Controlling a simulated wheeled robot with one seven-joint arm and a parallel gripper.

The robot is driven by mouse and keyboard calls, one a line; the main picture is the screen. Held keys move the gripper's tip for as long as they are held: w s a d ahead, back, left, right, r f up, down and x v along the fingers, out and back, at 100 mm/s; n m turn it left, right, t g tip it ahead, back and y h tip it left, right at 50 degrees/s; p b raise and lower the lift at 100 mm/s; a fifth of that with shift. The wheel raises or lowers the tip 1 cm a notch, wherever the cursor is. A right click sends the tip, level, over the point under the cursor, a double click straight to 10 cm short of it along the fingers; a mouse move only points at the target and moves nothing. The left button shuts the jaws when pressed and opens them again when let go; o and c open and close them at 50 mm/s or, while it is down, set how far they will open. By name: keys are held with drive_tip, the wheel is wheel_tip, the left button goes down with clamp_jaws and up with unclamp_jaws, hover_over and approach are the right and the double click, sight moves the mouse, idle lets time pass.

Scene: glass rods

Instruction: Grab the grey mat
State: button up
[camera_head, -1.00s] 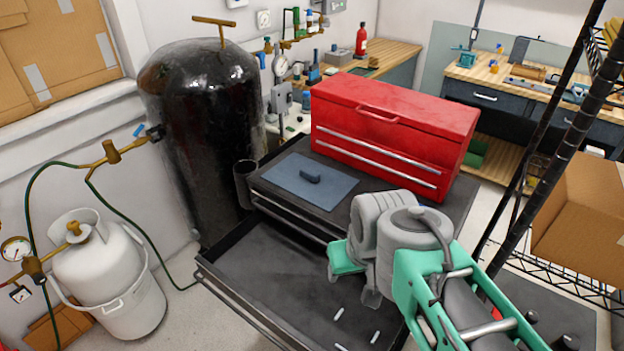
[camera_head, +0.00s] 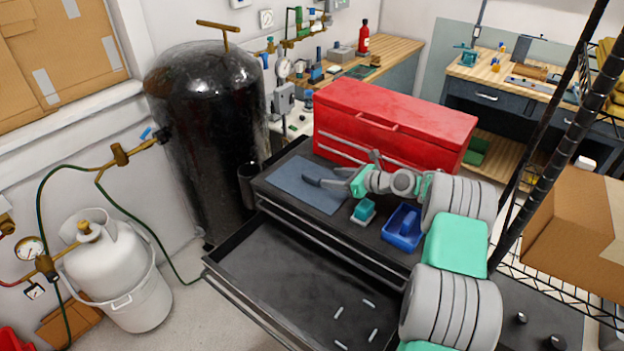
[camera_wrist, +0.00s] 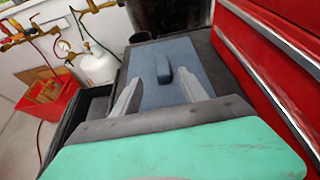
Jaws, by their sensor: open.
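The grey mat (camera_head: 292,184) is a flat blue-grey sheet on the dark top of the tool cart, with a dark raised grip (camera_head: 311,181) in its middle. In the wrist view the mat (camera_wrist: 185,58) lies ahead, its grip (camera_wrist: 163,70) between the two finger lines. My gripper (camera_head: 348,171) is open and empty at the mat's right side, its fingers pointing left towards the grip. In the wrist view my gripper (camera_wrist: 160,80) has its fingers apart, overlapping the mat's near part. I cannot tell whether they touch it.
A red toolbox (camera_head: 392,125) stands close behind. A blue bin (camera_head: 404,240) and a small teal item (camera_head: 363,211) sit on the cart top near my arm. The open drawer (camera_head: 290,270) below holds several small pale rods. A black tank (camera_head: 205,130) stands to the left.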

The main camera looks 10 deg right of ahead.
sight(312, 175)
drive_tip(key=shift+w+a+f, duration=0.1)
drive_tip(key=shift+w+a, duration=0.05)
drive_tip(key=shift+w, duration=0.1)
drive_tip(key=p+x, duration=0.3)
drive_tip(key=x, duration=0.4)
drive_tip(key=shift+w+a+f, duration=0.1)
drive_tip(key=shift+w, duration=0.1)
drive_tip(key=shift+c, duration=0.3)
clamp_jaws()
